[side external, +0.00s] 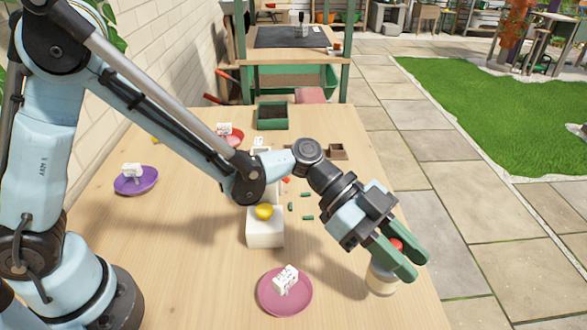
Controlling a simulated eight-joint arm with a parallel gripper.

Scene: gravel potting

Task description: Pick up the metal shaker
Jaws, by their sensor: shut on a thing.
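My gripper (415,268) has green fingers and is at the right front of the table, pointing down to the right. It is shut on a short, pale, round container with a red top, which I take to be the metal shaker (381,279). The red part shows between the fingers, and the pale body shows below the near finger. The fingers hide much of its side. It is upright or nearly so, close to the table's right edge. I cannot tell whether its base touches the wood.
A pink saucer (268,300) with a white label block stands at the front. A white block (265,238) with a yellow thing on top is behind it. A purple saucer (126,184) is at left. Small green pieces (308,217) lie mid-table. A green tray (272,108) is at the back.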

